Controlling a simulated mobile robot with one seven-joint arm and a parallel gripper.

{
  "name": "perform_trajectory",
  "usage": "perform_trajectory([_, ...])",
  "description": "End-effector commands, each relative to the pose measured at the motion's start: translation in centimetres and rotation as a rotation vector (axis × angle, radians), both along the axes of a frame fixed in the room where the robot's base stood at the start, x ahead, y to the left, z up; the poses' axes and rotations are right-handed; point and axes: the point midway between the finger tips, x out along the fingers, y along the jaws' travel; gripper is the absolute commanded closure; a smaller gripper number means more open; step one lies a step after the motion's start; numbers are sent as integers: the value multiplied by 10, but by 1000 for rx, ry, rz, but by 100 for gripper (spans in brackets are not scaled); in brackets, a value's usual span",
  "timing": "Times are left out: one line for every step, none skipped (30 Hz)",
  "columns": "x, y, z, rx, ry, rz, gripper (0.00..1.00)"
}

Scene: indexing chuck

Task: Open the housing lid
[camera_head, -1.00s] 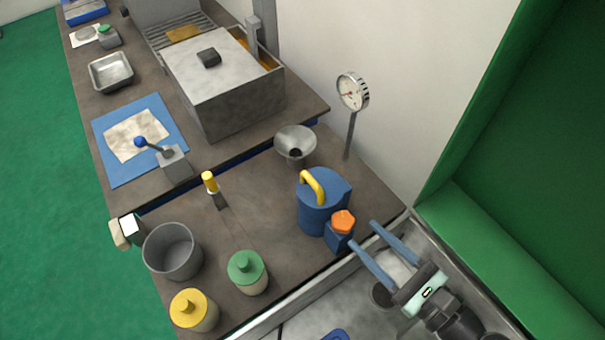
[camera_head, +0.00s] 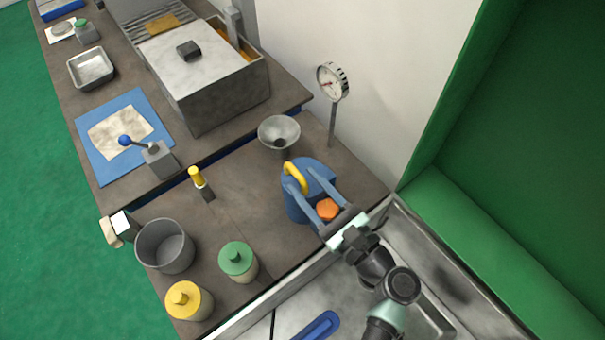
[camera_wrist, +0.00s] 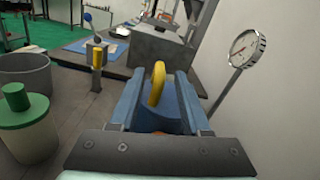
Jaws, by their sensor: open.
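The blue housing (camera_head: 296,205) stands on the bench near its right front edge. Its blue lid (camera_head: 318,170) carries a yellow arched handle (camera_head: 295,177), and the lid looks closed. An orange knob (camera_head: 327,208) sits at the housing's front. My gripper (camera_head: 304,178) is open, with its two blue fingers reaching over the housing from the front, one on each side of the orange knob. In the wrist view the yellow handle (camera_wrist: 158,82) shows between the fingertips (camera_wrist: 157,85). I cannot tell whether the fingers touch the housing.
A dial gauge (camera_head: 332,80) on a post and a grey funnel (camera_head: 279,131) stand behind the housing. A green-capped bottle (camera_head: 238,262), a yellow-capped bottle (camera_head: 188,300) and a grey pot (camera_head: 164,246) stand to the left. Bare bench lies between them.

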Motion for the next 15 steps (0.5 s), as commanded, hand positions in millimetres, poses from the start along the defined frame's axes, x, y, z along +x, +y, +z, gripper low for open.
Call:
perform_trajectory([5, 4, 2, 0, -2, 2, 53])
perform_trajectory([7, 5, 1, 0, -1, 2, 53])
perform_trajectory([9, 7, 1, 0, -1, 1, 53])
perform_trajectory([11, 7, 1, 0, -1, 1, 53])
perform_trajectory([12, 8, 1, -1, 0, 1, 53])
perform_trajectory([12, 9, 0, -1, -1, 0, 53])
perform_trajectory([13, 9, 0, -1, -1, 0, 53])
perform_trajectory([13, 9, 0, -1, -1, 0, 53])
perform_trajectory([13, 10, 0, -1, -1, 0, 53])
perform_trajectory([14, 10, 0, -1, -1, 0, 53])
perform_trajectory([13, 10, 0, -1, -1, 0, 53])
perform_trajectory([13, 10, 0, -1, -1, 0, 53])
perform_trajectory([13, 10, 0, -1, -1, 0, 53])
perform_trajectory([13, 10, 0, -1, -1, 0, 53])
perform_trajectory([13, 10, 0, -1, -1, 0, 58])
